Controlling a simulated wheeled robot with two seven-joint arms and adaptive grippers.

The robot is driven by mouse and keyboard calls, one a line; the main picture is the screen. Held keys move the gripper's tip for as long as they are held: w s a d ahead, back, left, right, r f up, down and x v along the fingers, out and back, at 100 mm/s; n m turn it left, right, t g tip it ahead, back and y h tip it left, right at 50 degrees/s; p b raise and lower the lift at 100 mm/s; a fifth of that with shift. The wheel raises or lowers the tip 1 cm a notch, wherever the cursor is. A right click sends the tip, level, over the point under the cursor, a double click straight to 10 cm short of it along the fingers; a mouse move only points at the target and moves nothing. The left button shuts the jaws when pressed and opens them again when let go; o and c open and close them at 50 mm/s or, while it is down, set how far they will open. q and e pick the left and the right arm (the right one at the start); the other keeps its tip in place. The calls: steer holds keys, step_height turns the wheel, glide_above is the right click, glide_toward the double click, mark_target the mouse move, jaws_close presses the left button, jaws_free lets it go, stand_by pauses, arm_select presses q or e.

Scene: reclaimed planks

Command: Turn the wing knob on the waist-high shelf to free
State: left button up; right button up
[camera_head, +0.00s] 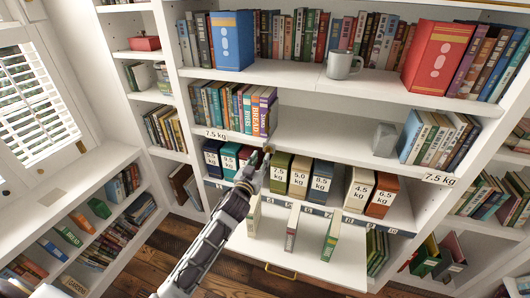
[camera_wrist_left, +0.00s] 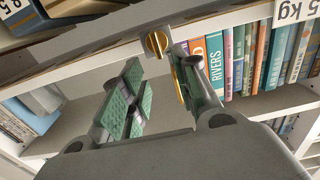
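The gold wing knob (camera_wrist_left: 158,43) sits on a small grey mount at the front edge of a white shelf board. It shows in the head view as a small brownish spot (camera_head: 268,148), partly covered by my gripper. My left gripper (camera_head: 258,164) reaches up to it from below. In the left wrist view, my left gripper (camera_wrist_left: 157,65) is open, its green-padded fingers apart. The knob appears just beyond the tips, in line with the gap, closer to the right finger. I cannot tell whether either finger touches it. My right gripper is out of view.
Books (camera_head: 235,108) stand on the shelf above the knob. Weight-labelled boxes (camera_head: 300,176) stand in a row just below, close to my gripper. A grey mug (camera_head: 343,64) stands on the upper shelf, and a grey faceted object (camera_head: 385,139) on the shelf below it.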

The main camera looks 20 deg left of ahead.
mark_target(266, 150)
arm_select(q)
steer(key=shift+w+d, duration=0.1)
steer(key=shift+w, duration=2.9)
jaws_close()
